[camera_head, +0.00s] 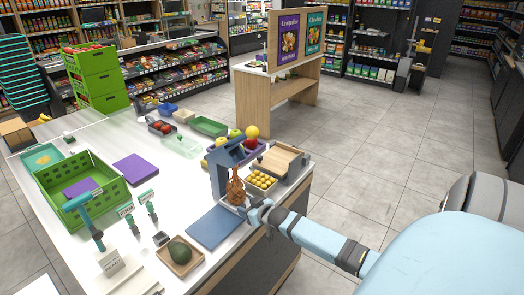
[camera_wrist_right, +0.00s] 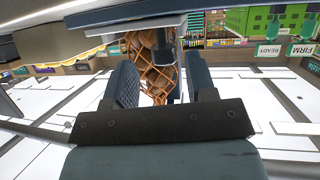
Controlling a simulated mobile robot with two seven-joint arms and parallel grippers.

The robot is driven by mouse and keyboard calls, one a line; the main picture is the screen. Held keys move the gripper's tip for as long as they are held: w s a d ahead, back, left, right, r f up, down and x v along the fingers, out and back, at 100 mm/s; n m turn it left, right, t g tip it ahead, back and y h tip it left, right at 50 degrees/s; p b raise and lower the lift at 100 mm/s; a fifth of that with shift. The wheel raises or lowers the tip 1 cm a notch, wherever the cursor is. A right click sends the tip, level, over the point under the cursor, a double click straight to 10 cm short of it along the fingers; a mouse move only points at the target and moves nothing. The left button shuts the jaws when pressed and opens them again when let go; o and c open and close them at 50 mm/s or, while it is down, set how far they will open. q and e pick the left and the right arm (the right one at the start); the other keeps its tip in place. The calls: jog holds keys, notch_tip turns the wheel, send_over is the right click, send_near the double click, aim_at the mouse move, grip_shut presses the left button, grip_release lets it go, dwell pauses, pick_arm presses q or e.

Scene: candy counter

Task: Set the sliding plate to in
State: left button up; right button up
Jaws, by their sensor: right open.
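No part is marked as the sliding plate, and I cannot tell for sure which one it is. A blue-grey stand (camera_head: 221,178) stands near the counter's right edge, with an orange net bag (camera_head: 236,190) hanging at it. My right gripper (camera_head: 247,206) is open beside the lower part of this stand. In the right wrist view the fingers of the gripper (camera_wrist_right: 165,88) are apart, with the net bag (camera_wrist_right: 148,72) beyond them. A grey plate-like edge (camera_wrist_right: 125,23) crosses above the fingers there. Contact is not clear. My left gripper is not in view.
A flat blue board (camera_head: 214,228) lies in front of the stand. A wooden tray (camera_head: 172,268) holds an avocado. A box of yellow fruit (camera_head: 262,181) and a wooden box (camera_head: 284,160) sit behind the gripper. A green crate (camera_head: 112,187) stands left. The floor right of the counter is clear.

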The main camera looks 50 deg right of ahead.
jog(key=d+v, duration=0.1)
jog(key=v, duration=1.1)
jog(key=shift+a+b, duration=0.3)
jog(key=shift+a, duration=0.1)
